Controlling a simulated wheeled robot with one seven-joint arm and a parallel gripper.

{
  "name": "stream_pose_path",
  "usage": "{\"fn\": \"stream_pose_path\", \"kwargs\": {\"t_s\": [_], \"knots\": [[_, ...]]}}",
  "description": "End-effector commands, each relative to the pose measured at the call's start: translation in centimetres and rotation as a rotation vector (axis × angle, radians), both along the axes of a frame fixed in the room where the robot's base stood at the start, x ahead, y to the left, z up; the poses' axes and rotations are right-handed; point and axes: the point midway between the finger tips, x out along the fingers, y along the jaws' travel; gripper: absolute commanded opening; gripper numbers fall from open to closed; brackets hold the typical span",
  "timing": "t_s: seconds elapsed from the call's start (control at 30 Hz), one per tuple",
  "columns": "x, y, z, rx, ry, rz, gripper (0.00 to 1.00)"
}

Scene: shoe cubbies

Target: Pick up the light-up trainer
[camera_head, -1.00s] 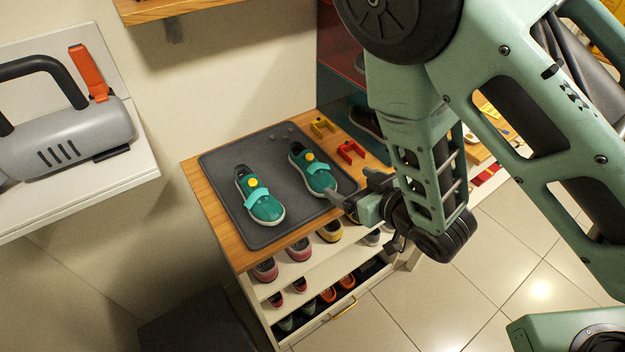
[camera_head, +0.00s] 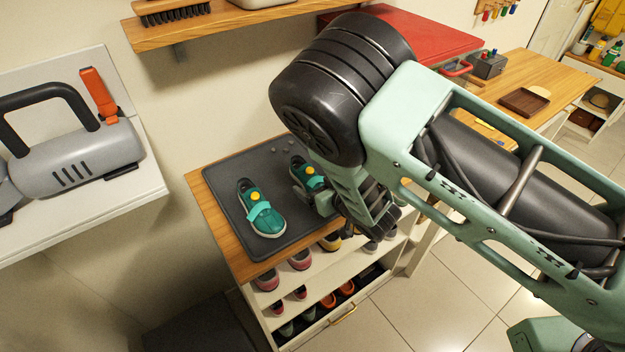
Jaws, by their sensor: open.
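A pair of teal trainers with a yellow round piece and a light teal strap lies on the dark grey mat (camera_head: 225,178). The left trainer (camera_head: 266,218) is in full view. The right trainer (camera_head: 304,172) is partly hidden behind my arm. I cannot tell which of them lights up, as neither glows visibly. My gripper (camera_head: 303,196) is open at the near right side of the right trainer, low over the mat. My own arm covers much of it, and I cannot tell if it touches the trainer.
The mat lies on a wooden-topped shoe cubby (camera_head: 205,205) with several shoes below. A wall shelf (camera_head: 215,28) overhangs behind, and a red surface (camera_head: 425,35) stands beyond my arm. A white shelf with a grey machine (camera_head: 80,160) is at left. Tiled floor is free at right.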

Motion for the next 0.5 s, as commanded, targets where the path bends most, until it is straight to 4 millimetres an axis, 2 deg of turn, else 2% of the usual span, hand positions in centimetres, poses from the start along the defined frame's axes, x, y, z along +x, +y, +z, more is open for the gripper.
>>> {"fn": "stream_pose_path", "kwargs": {"t_s": [0.27,0.3,0.47,0.5], "knots": [[0.37,0.23,-0.23,0.0,0.0,-0.001,0.84],[0.37,0.23,-0.23,0.0,0.0,-0.001,0.81],[0.36,0.23,-0.22,0.001,0.001,0.0,0.37],[0.36,0.23,-0.22,0.001,0.001,0.0,0.36]]}}
